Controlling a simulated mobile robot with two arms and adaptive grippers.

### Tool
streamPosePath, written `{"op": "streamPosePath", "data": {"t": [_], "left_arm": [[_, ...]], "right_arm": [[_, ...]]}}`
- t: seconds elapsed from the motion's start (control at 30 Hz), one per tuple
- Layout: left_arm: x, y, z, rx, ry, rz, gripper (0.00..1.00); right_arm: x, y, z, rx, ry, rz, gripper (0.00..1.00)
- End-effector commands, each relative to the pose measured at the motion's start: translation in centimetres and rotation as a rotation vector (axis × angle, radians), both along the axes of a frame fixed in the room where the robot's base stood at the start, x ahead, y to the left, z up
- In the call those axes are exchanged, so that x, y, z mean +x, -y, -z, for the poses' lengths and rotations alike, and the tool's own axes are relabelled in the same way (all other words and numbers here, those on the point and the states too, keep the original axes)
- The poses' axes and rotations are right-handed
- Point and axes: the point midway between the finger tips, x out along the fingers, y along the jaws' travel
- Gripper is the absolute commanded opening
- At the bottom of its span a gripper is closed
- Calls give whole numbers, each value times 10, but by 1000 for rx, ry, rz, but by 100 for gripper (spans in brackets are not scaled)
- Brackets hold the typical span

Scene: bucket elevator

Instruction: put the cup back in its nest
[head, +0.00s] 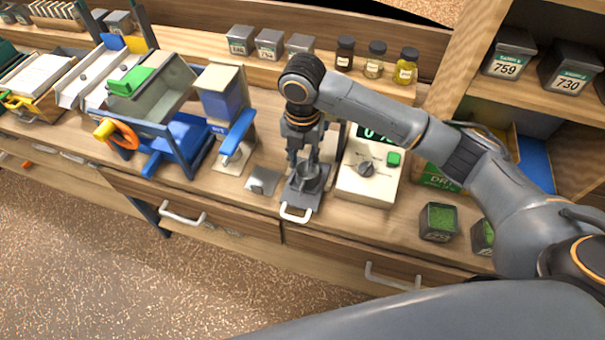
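A small grey metal cup (311,174) is at the dark grey holder (300,196) with a white front handle, on the bench in the middle of the head view. I cannot tell whether the cup is fully seated in it. My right gripper (303,160) points straight down at the cup, with its fingertips at the cup's rim. The fingers look apart, but whether they grip the cup is too small to tell. The gripper hides the cup's back part. My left gripper is not in view.
A white box with a green display and dial (369,175) stands close to the right of the holder. A small metal plate (262,181) lies to its left, beside a blue-handled device (234,140). Jars (376,60) and tins line the back shelf. Green-filled containers (438,222) stand at right.

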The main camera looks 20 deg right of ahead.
Motion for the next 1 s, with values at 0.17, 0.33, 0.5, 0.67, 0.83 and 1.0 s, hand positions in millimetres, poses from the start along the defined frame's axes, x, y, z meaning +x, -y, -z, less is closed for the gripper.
{"op": "streamPosePath", "data": {"t": [0.17,0.33,0.5,0.67,0.83,1.0], "left_arm": [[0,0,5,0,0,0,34],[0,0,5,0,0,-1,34],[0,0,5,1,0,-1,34],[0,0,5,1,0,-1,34],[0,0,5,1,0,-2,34],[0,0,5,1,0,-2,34]], "right_arm": [[0,0,-20,0,1,-1,29],[0,0,-26,0,-1,0,29],[0,0,-26,0,-1,0,29],[0,0,-25,0,-1,0,29],[-3,-3,-22,6,-1,10,29],[-25,-26,4,79,9,144,29]]}}
